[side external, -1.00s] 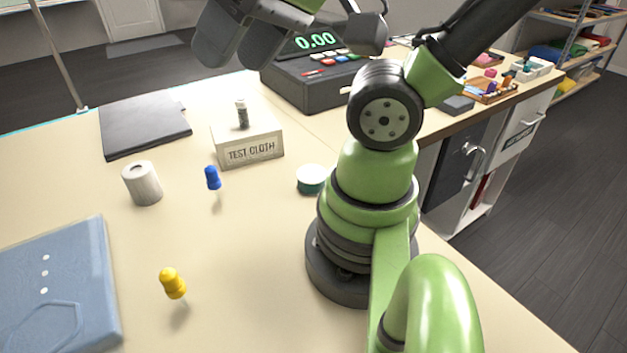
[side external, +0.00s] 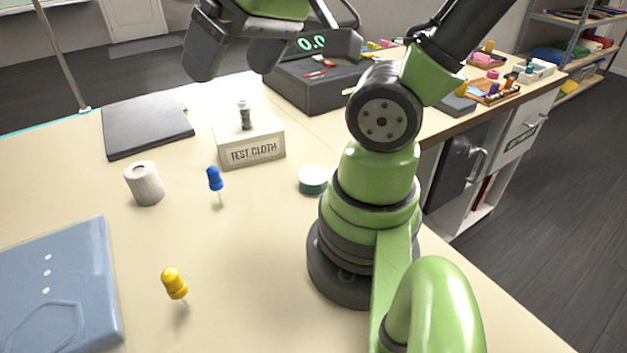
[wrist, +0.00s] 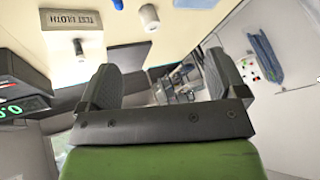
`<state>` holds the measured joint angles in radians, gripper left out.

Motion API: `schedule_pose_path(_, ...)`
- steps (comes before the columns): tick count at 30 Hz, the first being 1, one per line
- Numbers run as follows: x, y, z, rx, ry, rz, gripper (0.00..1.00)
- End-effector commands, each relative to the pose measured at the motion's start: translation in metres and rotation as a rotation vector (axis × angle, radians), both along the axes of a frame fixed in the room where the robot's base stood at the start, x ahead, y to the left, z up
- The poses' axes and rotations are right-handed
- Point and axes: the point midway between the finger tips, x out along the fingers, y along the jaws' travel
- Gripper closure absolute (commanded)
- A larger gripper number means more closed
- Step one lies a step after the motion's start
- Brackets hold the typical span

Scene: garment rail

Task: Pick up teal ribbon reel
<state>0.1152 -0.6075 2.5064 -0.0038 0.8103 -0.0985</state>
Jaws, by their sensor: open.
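The teal ribbon reel (side external: 313,180) is a short round reel with a pale top and a dark teal side. It lies on the table in the side external view, just left of my arm's base. My gripper (side external: 232,62) is high at the top of that view, open and empty, well above and behind the reel. In the wrist view my gripper's two dark fingers (wrist: 122,88) stand wide apart with nothing between them. I cannot make out the reel in the wrist view.

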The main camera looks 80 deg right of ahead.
Motion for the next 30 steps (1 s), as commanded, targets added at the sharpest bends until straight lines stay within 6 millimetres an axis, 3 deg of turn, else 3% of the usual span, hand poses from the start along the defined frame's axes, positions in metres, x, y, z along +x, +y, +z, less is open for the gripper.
schedule_pose_path(3,0.014,-0.039,-0.031,-0.098,0.123,-0.028,0.1)
schedule_pose_path(6,0.016,-0.074,-0.061,-0.162,0.231,-0.018,0.1)
schedule_pose_path(13,-0.016,-0.137,-0.135,-0.186,0.457,0.062,0.1)
schedule_pose_path(18,-0.046,-0.154,-0.173,-0.145,0.537,0.133,0.1)
schedule_pose_path(21,-0.055,-0.157,-0.185,-0.129,0.553,0.157,0.1)
schedule_pose_path(30,-0.059,-0.157,-0.215,-0.118,0.561,0.173,0.1)
